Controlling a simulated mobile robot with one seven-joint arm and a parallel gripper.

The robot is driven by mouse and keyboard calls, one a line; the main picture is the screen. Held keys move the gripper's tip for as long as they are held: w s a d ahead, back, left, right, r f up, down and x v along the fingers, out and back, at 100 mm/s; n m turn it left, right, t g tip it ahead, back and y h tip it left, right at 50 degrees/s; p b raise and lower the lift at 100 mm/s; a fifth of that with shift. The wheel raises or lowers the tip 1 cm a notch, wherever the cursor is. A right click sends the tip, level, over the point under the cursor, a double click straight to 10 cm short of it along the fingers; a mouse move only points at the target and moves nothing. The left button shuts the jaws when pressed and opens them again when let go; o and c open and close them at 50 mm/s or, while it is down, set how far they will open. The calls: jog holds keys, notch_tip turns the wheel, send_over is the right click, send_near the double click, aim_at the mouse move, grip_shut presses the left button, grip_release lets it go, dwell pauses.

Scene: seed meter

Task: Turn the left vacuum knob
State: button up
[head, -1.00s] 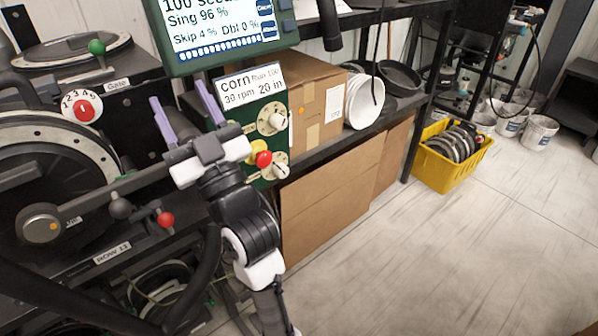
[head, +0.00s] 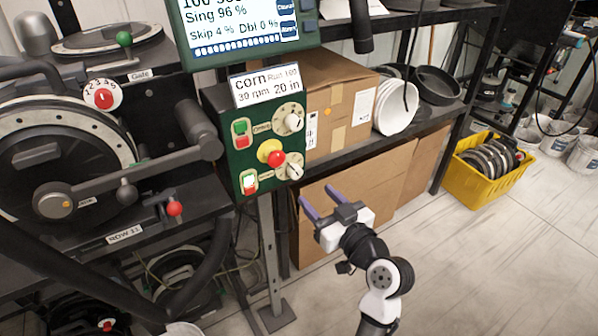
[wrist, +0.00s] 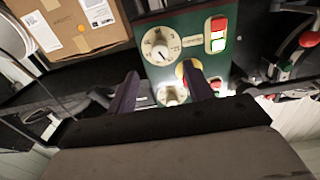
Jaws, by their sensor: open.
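A green control panel (head: 214,100) in the head view carries two cream knobs, an upper one (head: 290,123) and a lower one (head: 292,166). A red button (head: 276,158) on a yellow base sits between their rows. The labels are too small to tell which knob is the vacuum one. My gripper (head: 314,193) is open and empty, below and right of the panel in the picture, apart from the knobs. In the wrist view, one knob (wrist: 161,46) shows fully beyond my fingertips; another (wrist: 172,95) shows low between the fingers, partly hidden.
A cardboard box (head: 340,110) stands on the shelf right of the panel, with white bowls (head: 396,108) beside it. The seed meter (head: 60,150) and its levers crowd the left. A yellow crate (head: 480,189) stands on the floor at right, with open floor in front.

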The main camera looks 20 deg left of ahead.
aim_at(297, 176)
jog(key=p+x, duration=0.2)
jog(key=x, duration=0.5)
jog(key=shift+w+a+r, duration=0.15)
jog(key=shift+w+a, duration=0.1)
jog(key=shift+a, duration=0.1)
jog(key=shift+w+a, duration=0.35)
jog(key=shift+a, duration=0.1)
jog(key=c, duration=1)
jog(key=shift+o, duration=0.2)
jog(key=shift+m+p, duration=0.3)
jog(key=shift+m, duration=0.1)
jog(key=m+p, duration=0.1)
jog(key=m, duration=0.3)
jog(key=shift+m, duration=0.4)
jog(key=shift+m+p, duration=0.8)
jog(key=shift+m, duration=1.2)
